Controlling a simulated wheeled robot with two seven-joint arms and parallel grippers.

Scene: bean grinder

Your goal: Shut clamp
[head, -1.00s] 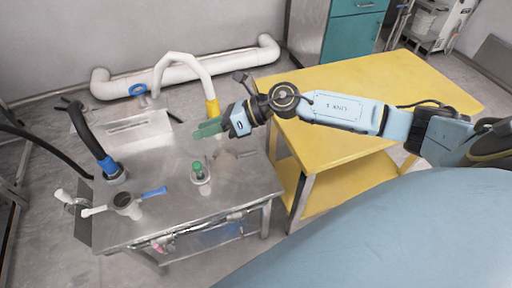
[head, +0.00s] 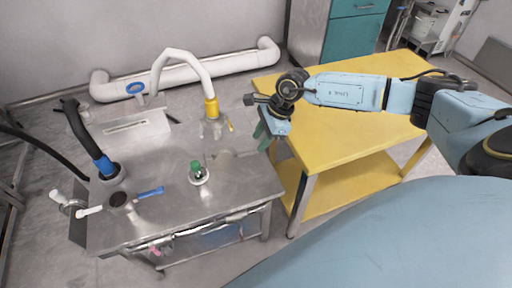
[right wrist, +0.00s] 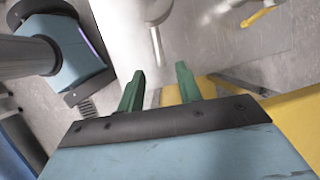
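A yellow collar (head: 211,108) sits at the lower end of the white hose on the steel table, with a small yellow lever (head: 230,126) beside it. I cannot tell for certain whether this is the clamp or whether it is shut. A yellow lever also shows at the top of the right wrist view (right wrist: 258,16). My right gripper (head: 264,136) is to the right of the collar, near the table's right edge, apart from it. Its green fingers (right wrist: 160,84) are spread with nothing between them.
The steel table (head: 235,182) holds a green-topped fitting (head: 197,172), a blue handle (head: 150,192) by a dark round opening, and a black hose with a blue collar (head: 105,166). A yellow table (head: 350,120) stands close on the right. White levers (head: 80,209) stick out at left.

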